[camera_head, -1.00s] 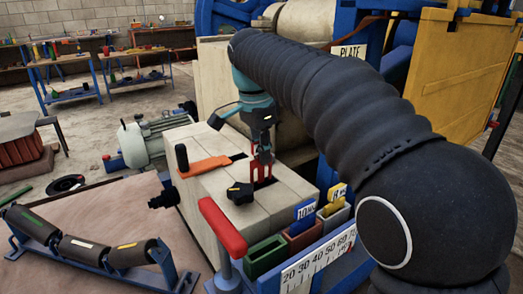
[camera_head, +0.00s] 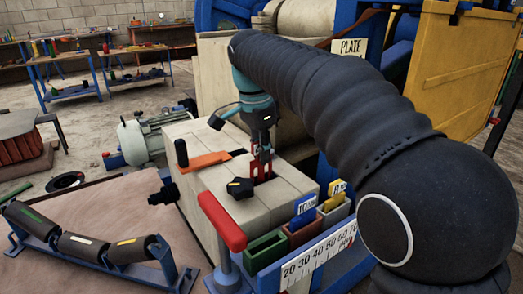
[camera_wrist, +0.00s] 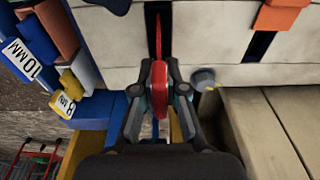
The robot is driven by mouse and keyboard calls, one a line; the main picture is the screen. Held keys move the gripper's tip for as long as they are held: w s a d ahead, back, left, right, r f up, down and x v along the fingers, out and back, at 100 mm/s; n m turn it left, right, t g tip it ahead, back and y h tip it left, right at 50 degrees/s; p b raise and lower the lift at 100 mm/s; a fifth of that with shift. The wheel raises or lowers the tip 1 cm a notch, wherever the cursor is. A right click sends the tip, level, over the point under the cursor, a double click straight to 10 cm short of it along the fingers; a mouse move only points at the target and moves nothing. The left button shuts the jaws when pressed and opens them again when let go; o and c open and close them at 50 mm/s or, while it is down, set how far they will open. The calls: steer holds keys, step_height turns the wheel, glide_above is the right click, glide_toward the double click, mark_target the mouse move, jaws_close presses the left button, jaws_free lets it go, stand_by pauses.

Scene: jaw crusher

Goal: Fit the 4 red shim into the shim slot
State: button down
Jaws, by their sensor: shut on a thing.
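My gripper (camera_head: 261,158) is above the pale block (camera_head: 215,135), pointing down with its jaws shut on a red shim (camera_head: 259,173). In the wrist view the gripper's fingertips (camera_wrist: 159,88) close on both sides of the red shim (camera_wrist: 159,72). The shim's lower part lines up with a dark slot (camera_wrist: 152,12) in the block's top and appears to be at or in its mouth. How deep it sits is hidden. In the head view the shim shows two red legs over the slot.
A red-handled lever (camera_head: 222,220) rises in front. An orange bar (camera_head: 203,161) and a black knob (camera_head: 240,187) are on the block. A blue frame is behind.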

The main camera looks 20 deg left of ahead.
mark_target(263, 181)
steer(key=shift+f+b, duration=1.4)
steer(key=shift+f, duration=1.05)
steer(key=c, duration=1.1)
jaws_free()
steer(key=shift+c, duration=0.2)
steer(key=shift+f, duration=0.1)
steer(key=r, duration=0.8)
steer(key=s+a+r, duration=0.1)
steer(key=r, duration=0.3)
